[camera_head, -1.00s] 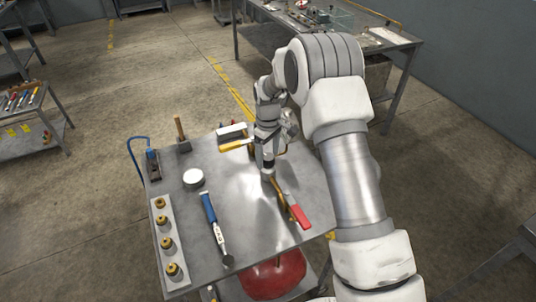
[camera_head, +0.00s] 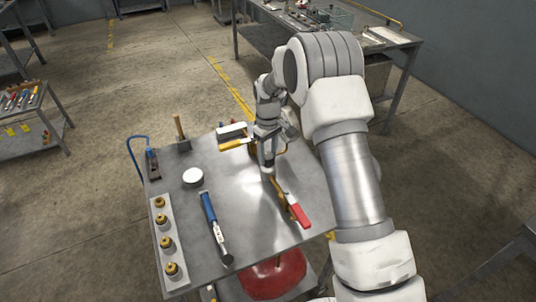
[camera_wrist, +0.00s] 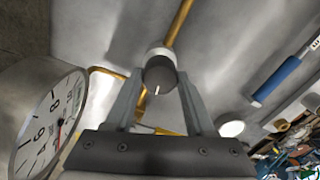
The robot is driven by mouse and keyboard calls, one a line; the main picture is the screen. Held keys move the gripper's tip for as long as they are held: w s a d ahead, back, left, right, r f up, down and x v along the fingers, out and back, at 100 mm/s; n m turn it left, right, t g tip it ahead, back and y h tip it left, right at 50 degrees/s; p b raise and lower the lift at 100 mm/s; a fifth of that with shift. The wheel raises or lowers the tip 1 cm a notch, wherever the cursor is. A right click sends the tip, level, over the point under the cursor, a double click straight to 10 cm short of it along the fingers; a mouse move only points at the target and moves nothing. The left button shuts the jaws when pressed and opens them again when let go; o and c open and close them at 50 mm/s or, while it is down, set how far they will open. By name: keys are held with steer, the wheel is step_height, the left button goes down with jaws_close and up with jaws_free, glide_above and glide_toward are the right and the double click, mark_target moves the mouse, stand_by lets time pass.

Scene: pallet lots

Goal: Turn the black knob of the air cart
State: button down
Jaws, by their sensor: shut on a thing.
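The black knob (camera_wrist: 160,74) has a white pointer line and sits on a silver collar on a brass pipe (camera_wrist: 180,22). My gripper (camera_wrist: 160,84) is shut on the knob, one finger on each side of it, in the wrist view. In the head view my gripper (camera_head: 268,170) points down over the cart top (camera_head: 235,192), and the knob is mostly hidden there. A round dial gauge (camera_wrist: 46,118) with a white face and red needle stands close to the left of the fingers in the wrist view.
A red-handled lever (camera_head: 299,215) is on the brass pipe nearby. A blue-handled tool (camera_head: 208,207), a white round item (camera_head: 193,176) and a rail with several brass fittings (camera_head: 166,243) lie to the left. A red tank (camera_head: 272,277) sits below.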

steer(key=shift+m+b, duration=0.55)
steer(key=shift+m, duration=1.65)
